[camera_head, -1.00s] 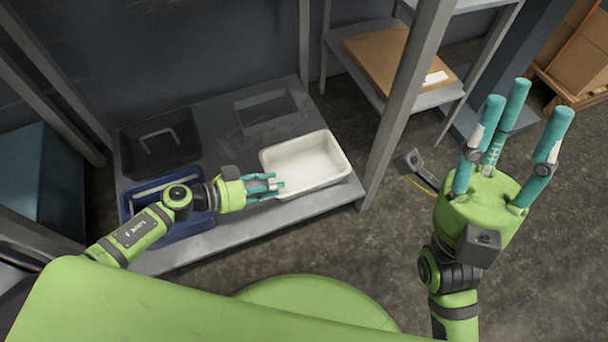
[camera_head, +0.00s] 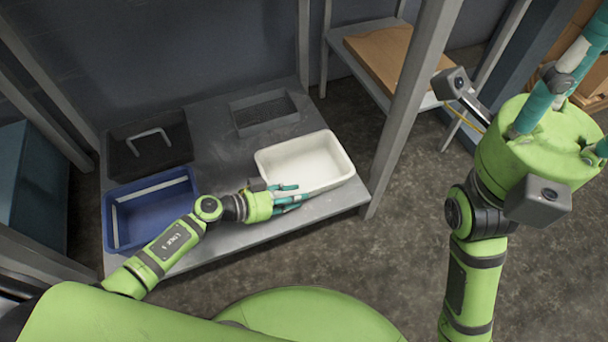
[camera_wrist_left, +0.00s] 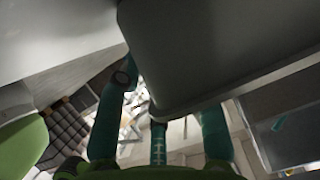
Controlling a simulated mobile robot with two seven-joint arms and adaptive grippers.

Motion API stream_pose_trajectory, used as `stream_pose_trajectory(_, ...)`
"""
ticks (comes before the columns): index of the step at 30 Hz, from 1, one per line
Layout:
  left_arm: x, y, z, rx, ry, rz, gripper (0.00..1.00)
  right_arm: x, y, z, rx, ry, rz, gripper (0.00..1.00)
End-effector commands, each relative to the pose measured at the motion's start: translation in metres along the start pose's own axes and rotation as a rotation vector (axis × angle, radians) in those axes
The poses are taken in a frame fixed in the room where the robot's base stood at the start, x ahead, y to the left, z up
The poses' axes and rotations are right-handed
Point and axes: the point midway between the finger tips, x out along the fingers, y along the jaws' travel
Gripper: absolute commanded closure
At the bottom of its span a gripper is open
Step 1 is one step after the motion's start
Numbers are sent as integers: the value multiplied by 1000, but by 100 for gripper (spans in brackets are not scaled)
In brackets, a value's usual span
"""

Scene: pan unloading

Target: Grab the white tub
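The white tub (camera_head: 322,163) is a rectangular, open, empty-looking container. It stands upright on the right part of the grey shelf. My left gripper (camera_head: 297,197) is at the tub's near side, by its front left corner, with its teal fingers pointing right. The fingers are spread and hold nothing; I cannot tell whether they touch the tub. In the left wrist view, the three open fingers (camera_wrist_left: 158,130) lie below a large shaded, round-cornered surface, apparently the tub (camera_wrist_left: 205,50). My right gripper (camera_head: 575,100) is raised at the right, open and empty, its fingertips partly out of frame.
The grey shelf (camera_head: 215,165) also bears a blue bin (camera_head: 152,207), a black bin (camera_head: 120,160) and a grey tray (camera_head: 262,112). A grey post (camera_head: 405,110) rises just right of the tub. A cardboard box (camera_head: 385,60) lies on another shelf behind.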

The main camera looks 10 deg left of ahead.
Motion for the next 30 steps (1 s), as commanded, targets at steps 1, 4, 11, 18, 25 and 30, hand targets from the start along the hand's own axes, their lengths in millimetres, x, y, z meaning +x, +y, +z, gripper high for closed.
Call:
stream_pose_trajectory(1,6,0,1,2,1,0,63,0,0,-1,-1,10,-3,60)
stream_pose_trajectory(4,8,0,1,0,-1,-1,63,2,-1,-1,-2,14,-5,60)
stream_pose_trajectory(11,8,0,0,0,-1,0,83,3,0,-1,-2,12,-5,60)
stream_pose_trajectory(18,8,-1,-1,2,1,-1,100,3,-1,-1,-1,13,-5,60)
stream_pose_trajectory(25,7,-1,-2,1,0,-1,100,3,-1,-1,-1,13,-5,60)
stream_pose_trajectory(30,4,-2,-9,2,0,-1,100,8,0,-3,0,17,-2,60)
